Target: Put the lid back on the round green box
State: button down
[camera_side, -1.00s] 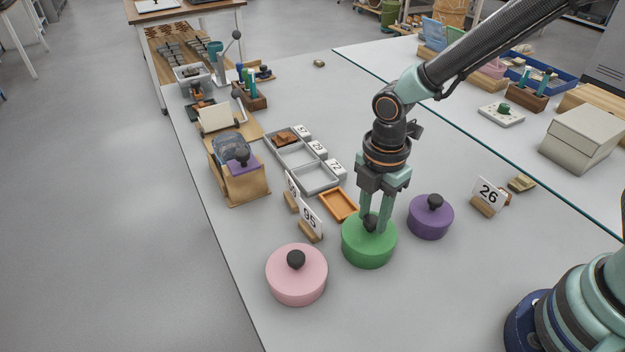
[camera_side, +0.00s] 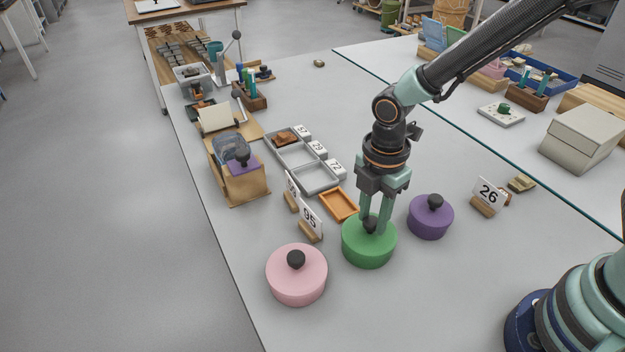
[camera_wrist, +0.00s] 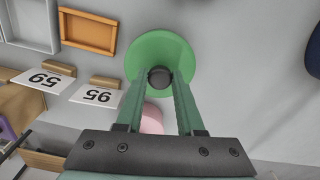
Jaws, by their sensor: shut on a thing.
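The round green box (camera_side: 368,250) stands on the grey table in the side view, with its green lid (camera_side: 352,232) sitting on top. The lid shows as a green disc in the wrist view (camera_wrist: 160,50). My gripper (camera_side: 374,224) points straight down over it and is shut on the lid's dark knob (camera_wrist: 159,78). The lid looks level and flush on the box; a seam between them is too small to make out.
A pink lidded box (camera_side: 296,275) stands to the left and a purple lidded box (camera_side: 430,217) to the right, close by. The table in front of the green box is clear.

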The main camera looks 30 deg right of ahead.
grip_release()
dwell(0.4)
jog(key=shift+r, duration=0.15)
jog(key=shift+r, duration=3.4)
jog(key=shift+c, duration=0.3)
jog(key=c, duration=1.5)
grip_shut()
